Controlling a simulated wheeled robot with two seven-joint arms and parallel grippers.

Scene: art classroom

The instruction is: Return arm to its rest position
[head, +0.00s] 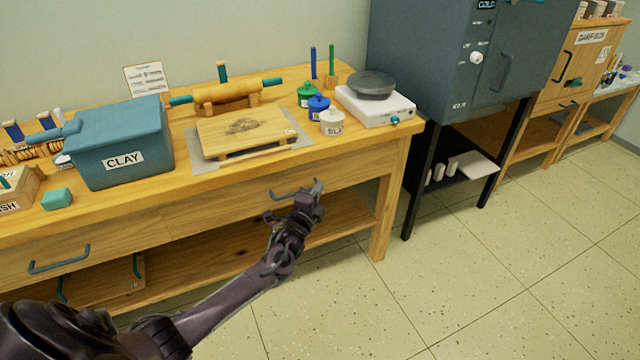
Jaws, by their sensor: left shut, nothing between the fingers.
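My left arm comes in from the lower left and stretches toward the front of the wooden workbench (340,170). My left gripper (317,190) is shut and empty. It is in front of the bench's right drawer, close to that drawer's grey handle (285,194). I cannot tell whether the gripper touches the handle. The drawer looks closed. My right gripper is not in view.
On the bench stand a blue CLAY bin (118,140), a wooden board (240,130), a rolling pin (226,93), small jars and a white scale (376,108). A dark kiln (430,70) stands right of it. The floor (400,290) in front is clear.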

